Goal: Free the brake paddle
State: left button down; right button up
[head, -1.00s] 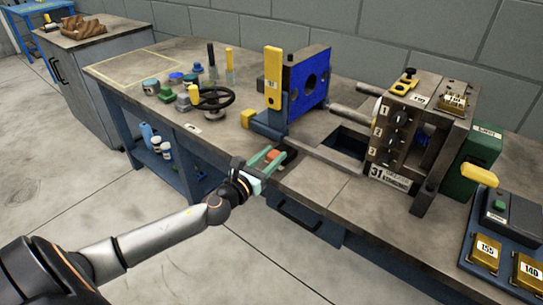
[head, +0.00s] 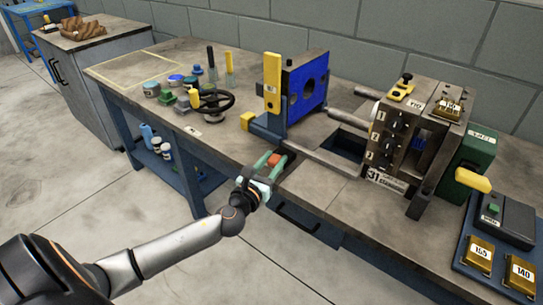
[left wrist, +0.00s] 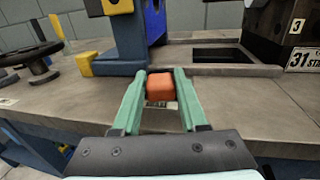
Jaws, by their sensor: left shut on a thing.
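A small orange-red block (head: 274,160), which looks like the brake paddle, stands at the front edge of the bench by a dark slot. In the left wrist view the block (left wrist: 160,87) lies between the far ends of the green fingers. My left gripper (head: 265,165) is shut on it, with the fingers one on each side. The lower part of the block and its mounting are mostly hidden. My right gripper is in neither view.
Behind the gripper stand a yellow upright lever (head: 272,83) and a blue plate (head: 307,84) on rails. A handwheel (head: 213,102) is to the left. A mould stack (head: 405,140) and a control box (head: 505,218) are to the right. The floor in front is clear.

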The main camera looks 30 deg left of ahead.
pick_arm(q)
jog(key=shift+w+d+r+n+y+p, duration=0.15)
jog(key=shift+d+n+y+p, duration=0.15)
jog(key=shift+n+y+p, duration=0.45)
jog(key=shift+w+d+n+g+y+p, duration=0.15)
jog(key=shift+d+n+g+y, duration=0.3)
jog(key=shift+y, duration=0.5)
jog(key=shift+d+n+g+y+p, duration=0.2)
jog(key=shift+n+y, duration=0.3)
jog(key=shift+y, duration=0.4)
jog(key=shift+w+d+n+g+y, duration=0.2)
jog(key=shift+n+g+y, duration=0.3)
jog(key=shift+y, duration=0.25)
jog(key=shift+w+d+n+g+y, duration=0.15)
jog(key=shift+n+g+y, duration=0.2)
jog(key=shift+n+y, duration=0.35)
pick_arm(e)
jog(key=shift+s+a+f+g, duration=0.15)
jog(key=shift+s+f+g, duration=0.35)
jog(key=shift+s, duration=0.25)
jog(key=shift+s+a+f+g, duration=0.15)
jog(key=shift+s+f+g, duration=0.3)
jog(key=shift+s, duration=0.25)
pick_arm(q)
jog(key=shift+s, duration=0.1)
jog(key=shift+c, duration=2.2)
grip_release()
